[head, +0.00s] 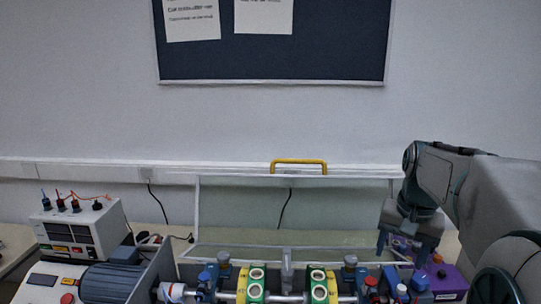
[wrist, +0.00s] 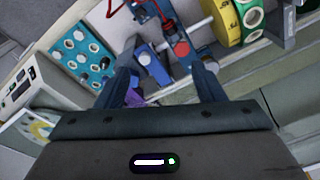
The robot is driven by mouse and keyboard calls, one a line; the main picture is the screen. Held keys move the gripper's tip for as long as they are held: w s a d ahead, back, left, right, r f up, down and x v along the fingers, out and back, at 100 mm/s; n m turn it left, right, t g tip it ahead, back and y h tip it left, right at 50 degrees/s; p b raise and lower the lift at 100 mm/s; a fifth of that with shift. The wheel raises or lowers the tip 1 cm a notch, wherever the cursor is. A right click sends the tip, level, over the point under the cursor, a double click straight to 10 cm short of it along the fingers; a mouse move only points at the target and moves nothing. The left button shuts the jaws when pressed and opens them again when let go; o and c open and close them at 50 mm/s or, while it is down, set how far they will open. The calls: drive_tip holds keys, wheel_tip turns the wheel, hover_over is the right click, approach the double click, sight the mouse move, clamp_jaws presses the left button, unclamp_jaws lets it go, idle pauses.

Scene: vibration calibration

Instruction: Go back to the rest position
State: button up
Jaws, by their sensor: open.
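My gripper (head: 408,240) hangs at the right end of the bench in the head view, its fingers pointing down above a purple box (head: 440,277). In the wrist view my gripper (wrist: 165,85) has its two dark fingers spread apart. A blue part (wrist: 154,65) and a red-and-blue part (wrist: 181,45) show between and beyond the fingers. Nothing is clearly held. Whether the fingertips touch anything below cannot be told.
A shaft rig with yellow-green discs (head: 252,284) runs along the bench. Behind it stands a clear guard with a yellow handle (head: 299,162). A motor (head: 108,282) and a white power unit (head: 82,230) are at left. A dark notice board (head: 270,55) hangs on the wall.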

drive_tip(key=s+a+f+n+t, duration=0.2)
drive_tip(key=s+a+f+n, duration=0.4)
drive_tip(key=s+a, duration=0.6)
wheel_tip(320, 180, down, 2)
drive_tip(key=shift+s+a+f, duration=0.15)
drive_tip(key=shift+s+f, duration=0.05)
drive_tip(key=shift+s, duration=0.95)
